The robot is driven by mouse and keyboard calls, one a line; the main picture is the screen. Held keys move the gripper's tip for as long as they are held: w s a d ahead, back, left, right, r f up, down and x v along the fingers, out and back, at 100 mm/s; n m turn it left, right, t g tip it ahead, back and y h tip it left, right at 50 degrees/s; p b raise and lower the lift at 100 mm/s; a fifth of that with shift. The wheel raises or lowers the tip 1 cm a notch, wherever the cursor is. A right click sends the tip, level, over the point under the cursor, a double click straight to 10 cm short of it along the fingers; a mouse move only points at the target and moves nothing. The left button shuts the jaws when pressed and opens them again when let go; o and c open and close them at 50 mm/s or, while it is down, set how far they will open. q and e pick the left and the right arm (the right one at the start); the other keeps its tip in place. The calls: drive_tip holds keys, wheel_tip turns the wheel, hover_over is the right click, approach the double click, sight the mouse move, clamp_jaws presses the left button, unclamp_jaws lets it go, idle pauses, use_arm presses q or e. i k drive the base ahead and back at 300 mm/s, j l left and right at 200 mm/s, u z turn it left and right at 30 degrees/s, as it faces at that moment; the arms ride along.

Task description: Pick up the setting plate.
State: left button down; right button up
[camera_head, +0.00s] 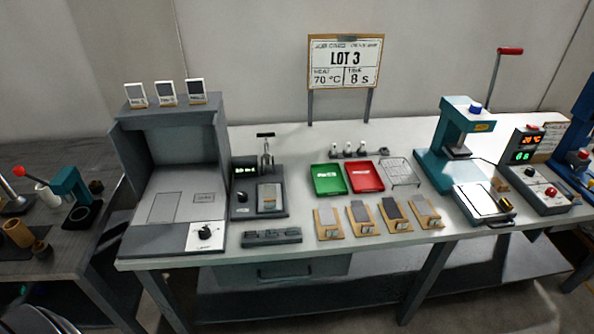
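Neither gripper is in view. No label marks a setting plate, and I cannot tell for sure which flat piece it is. A light flat plate in a dark frame (481,204) lies in front of the teal press (462,145) at the right. Several wooden boards stand in a row at the front middle, such as one with a grey top (360,217). A dark grey slotted bar (271,237) lies at the front edge.
A grey light booth (172,165) stands at the left of the table (290,150). A green tray (327,180), a red tray (365,177) and a wire rack (399,172) fill the middle. A control box (541,170) is at the right. A LOT 3 sign (345,62) stands behind.

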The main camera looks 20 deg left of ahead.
sight(269, 195)
drive_tip(key=i+j+u, duration=0.25)
drive_tip(key=i, duration=0.15)
drive_tip(key=i+j+u, duration=0.25)
drive_tip(key=i, duration=0.15)
drive_tip(key=l, duration=0.1)
